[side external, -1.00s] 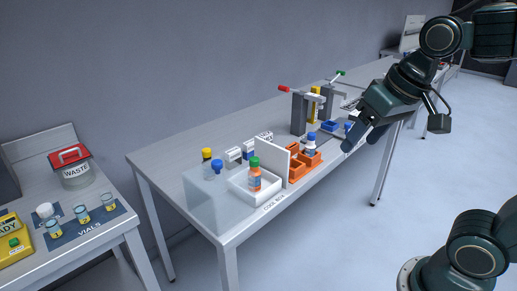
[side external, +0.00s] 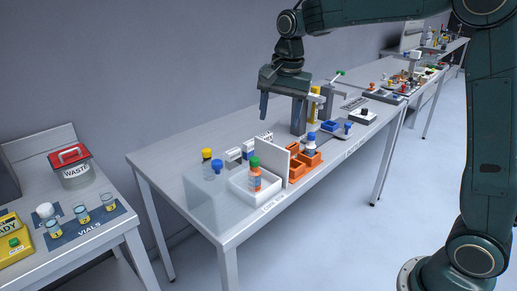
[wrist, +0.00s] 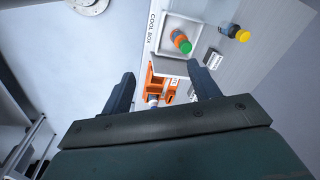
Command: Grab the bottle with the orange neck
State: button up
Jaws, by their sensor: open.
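The bottle with the orange neck (side external: 254,178) has a green cap and a pale label. It stands upright in the white open box (side external: 238,188) on the near end of the long table. In the wrist view, the bottle (wrist: 180,40) shows at the top, beyond my fingers, inside the white box (wrist: 167,22). My gripper (side external: 281,112) is open and empty, pointing down. It hangs above the table, behind and to the right of the bottle, well apart from it. In the wrist view, my gripper (wrist: 160,76) has its two fingers spread wide.
A white upright panel (side external: 271,163) stands just right of the bottle, with orange holders (side external: 303,168) beyond it.

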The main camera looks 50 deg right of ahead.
aim_at(255, 159)
jog(key=w+f+m, duration=0.1)
jog(key=w+f, duration=0.2)
jog(key=w+d+f+m+g, duration=0.1)
jog(key=w+f+m, duration=0.1)
jog(key=w+f, duration=0.1)
jog(key=w+f+m, duration=0.2)
jog(key=w+f, duration=0.1)
jog(key=shift+w+d+g, duration=0.15)
jog(key=shift+w+g, duration=0.1)
jog(key=shift+g, duration=0.05)
jog(key=shift+f, duration=4.25)
jog(key=shift+f, duration=0.1)
jog(key=shift+w+f, duration=0.1)
jog(key=shift+f, duration=2.35)
jog(key=shift+c, duration=0.4)
jog(key=c, duration=1)
